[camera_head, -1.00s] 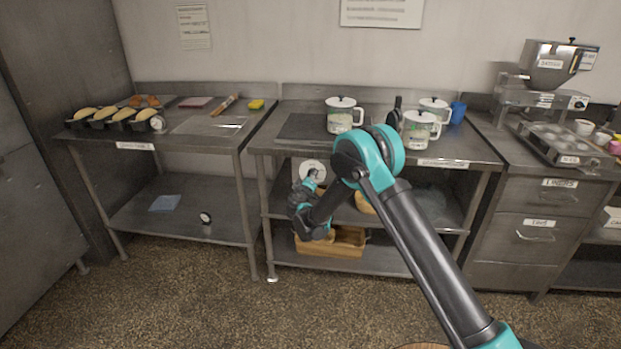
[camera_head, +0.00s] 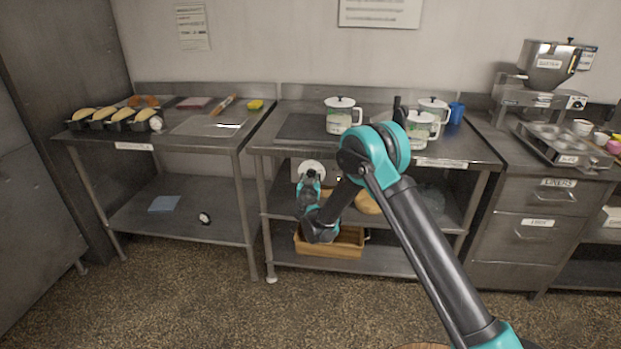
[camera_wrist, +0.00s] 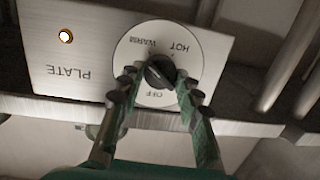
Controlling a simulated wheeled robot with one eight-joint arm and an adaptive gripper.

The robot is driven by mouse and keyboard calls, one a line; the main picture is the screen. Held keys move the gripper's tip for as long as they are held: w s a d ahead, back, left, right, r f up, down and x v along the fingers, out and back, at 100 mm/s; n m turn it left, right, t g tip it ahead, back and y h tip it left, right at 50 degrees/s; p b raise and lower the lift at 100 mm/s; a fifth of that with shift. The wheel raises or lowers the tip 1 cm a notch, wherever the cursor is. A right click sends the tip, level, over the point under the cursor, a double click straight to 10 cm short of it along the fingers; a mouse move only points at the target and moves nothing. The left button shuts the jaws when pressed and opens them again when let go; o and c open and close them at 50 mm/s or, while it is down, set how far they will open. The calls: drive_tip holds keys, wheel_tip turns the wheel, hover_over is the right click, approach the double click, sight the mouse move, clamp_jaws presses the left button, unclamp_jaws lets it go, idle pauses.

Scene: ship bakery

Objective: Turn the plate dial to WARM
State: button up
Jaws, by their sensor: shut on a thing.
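The plate dial is a white round disc (camera_head: 312,168) on the panel under the middle table's top. In the wrist view its face (camera_wrist: 128,52) reads upside down, with OFF, WARM and HOT around a black knob (camera_wrist: 160,71). My gripper (camera_wrist: 158,82) is shut on the knob, with a teal finger on either side of it. In the head view my gripper (camera_head: 310,180) is just below the disc. The knob's pointer is hard to make out, so I cannot tell which mark it faces.
The steel panel (camera_wrist: 88,48) is marked PLATE and has a small glowing lamp (camera_wrist: 65,36). A dark plate (camera_head: 300,126) and lidded pots (camera_head: 340,117) are on the tabletop above. A wooden crate (camera_head: 345,243) sits on the low shelf.

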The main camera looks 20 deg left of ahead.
drive_tip(key=shift+d+f+m, duration=0.1)
drive_tip(key=shift+m, duration=1.1)
drive_tip(key=o, duration=1.2)
drive_tip(key=shift+c, duration=0.2)
drive_tip(key=v, duration=1.2)
drive_tip(key=shift+w+d+f, duration=0.1)
